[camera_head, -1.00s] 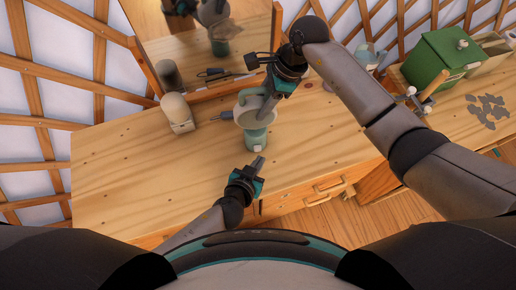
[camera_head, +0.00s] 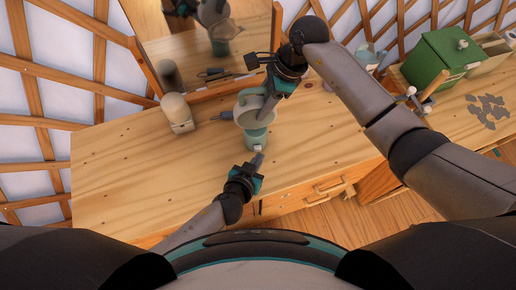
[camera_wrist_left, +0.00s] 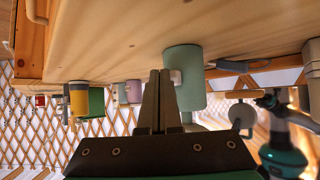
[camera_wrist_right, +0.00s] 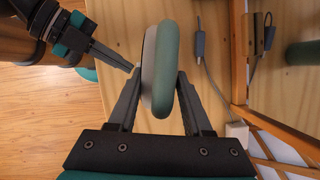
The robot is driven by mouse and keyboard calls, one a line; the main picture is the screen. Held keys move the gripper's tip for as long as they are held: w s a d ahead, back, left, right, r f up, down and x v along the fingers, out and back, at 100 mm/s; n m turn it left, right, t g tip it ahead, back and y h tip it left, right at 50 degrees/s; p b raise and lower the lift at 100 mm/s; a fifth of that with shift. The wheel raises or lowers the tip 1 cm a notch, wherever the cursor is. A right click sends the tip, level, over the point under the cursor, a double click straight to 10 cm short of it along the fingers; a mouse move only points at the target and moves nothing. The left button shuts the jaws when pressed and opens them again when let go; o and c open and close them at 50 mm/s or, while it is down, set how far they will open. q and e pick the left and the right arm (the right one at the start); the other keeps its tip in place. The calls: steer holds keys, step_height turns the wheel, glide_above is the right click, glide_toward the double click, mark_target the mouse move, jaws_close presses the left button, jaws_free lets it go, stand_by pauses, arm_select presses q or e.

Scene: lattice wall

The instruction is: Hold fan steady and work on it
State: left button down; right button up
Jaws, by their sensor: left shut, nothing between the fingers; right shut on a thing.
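The small fan stands on the workbench, with a round grey-and-teal head (camera_head: 250,109) and a teal cylindrical base (camera_head: 256,137). My right gripper (camera_head: 268,100) is shut on the fan's head from above; its fingers lie on both sides of the head's rim (camera_wrist_right: 165,65) in the right wrist view. My left gripper (camera_head: 259,158) is shut and empty, in front of the base. In the left wrist view its closed fingertips (camera_wrist_left: 160,74) are right beside a small white button (camera_wrist_left: 176,78) on the teal base (camera_wrist_left: 187,75). I cannot tell whether they touch.
A mirror (camera_head: 210,50) stands behind the fan. A cream cylinder (camera_head: 176,110) stands to its left, with a grey plug (camera_head: 222,116) nearby. A green box (camera_head: 446,58) and grey flat pieces (camera_head: 487,111) are at the right. The bench's left part is clear.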

arm_select(q)
steer(key=shift+w, duration=0.7)
stand_by(0.9)
steer(key=shift+s, duration=1.1)
steer(key=shift+d, duration=0.1)
steer(key=shift+s+d, duration=0.15)
steer(key=shift+s, duration=1.1)
steer(key=shift+s+d, duration=0.15)
steer(key=shift+s, duration=1.1)
arm_select(e)
steer(key=o, duration=1.6)
